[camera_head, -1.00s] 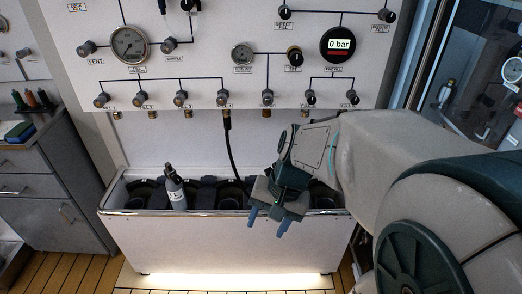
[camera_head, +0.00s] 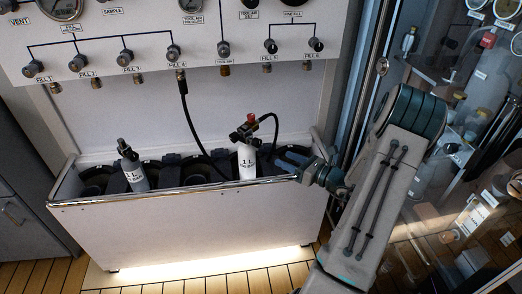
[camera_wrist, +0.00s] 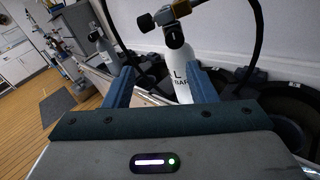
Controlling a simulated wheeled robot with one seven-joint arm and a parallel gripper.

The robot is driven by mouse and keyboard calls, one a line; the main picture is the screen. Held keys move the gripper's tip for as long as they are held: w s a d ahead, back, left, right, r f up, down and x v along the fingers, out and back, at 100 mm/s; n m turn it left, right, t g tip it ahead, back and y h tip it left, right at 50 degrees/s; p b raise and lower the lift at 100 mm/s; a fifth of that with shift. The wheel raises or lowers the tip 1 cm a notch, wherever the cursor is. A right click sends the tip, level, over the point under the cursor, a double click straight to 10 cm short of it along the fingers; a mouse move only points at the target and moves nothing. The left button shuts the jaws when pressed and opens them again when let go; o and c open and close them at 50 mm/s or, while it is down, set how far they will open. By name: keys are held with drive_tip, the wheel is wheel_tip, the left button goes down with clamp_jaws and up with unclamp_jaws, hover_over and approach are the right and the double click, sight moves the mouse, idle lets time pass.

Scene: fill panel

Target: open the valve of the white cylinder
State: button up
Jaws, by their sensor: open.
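The white cylinder (camera_head: 247,163) stands upright in the trough below the panel, with a black hose at its top. Its dark valve (camera_head: 243,134) has a red-topped part. In the wrist view the white cylinder (camera_wrist: 181,83) appears ahead of my fingers, partly hidden by the right finger; its valve (camera_wrist: 172,30) and a side knob (camera_wrist: 147,22) rise above the fingertips. My gripper (camera_head: 284,162) is open and empty, just right of the cylinder; its fingers also show in the wrist view (camera_wrist: 160,72). I cannot tell whether they touch the cylinder.
A grey cylinder (camera_head: 135,174) leans in the left of the trough (camera_head: 190,222), whose front rim runs below my gripper. The panel (camera_head: 140,40) with several fill knobs is above. The black hose (camera_head: 190,125) hangs from FILL 4. A glass partition stands at the right.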

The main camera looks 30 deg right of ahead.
sight(259, 144)
drive_tip(key=shift+m+t+h, duration=0.5)
drive_tip(key=shift+m, duration=0.2)
drive_tip(key=x, duration=0.4)
drive_tip(key=d+x, duration=0.1)
drive_tip(key=x, duration=0.3)
drive_tip(key=f+b+x, duration=0.1)
drive_tip(key=x, duration=0.4)
drive_tip(key=shift+w+d, duration=0.2)
drive_tip(key=shift+w, duration=0.1)
drive_tip(key=shift+c, duration=0.2)
drive_tip(key=c, duration=0.9)
drive_tip(key=shift+d, duration=0.1)
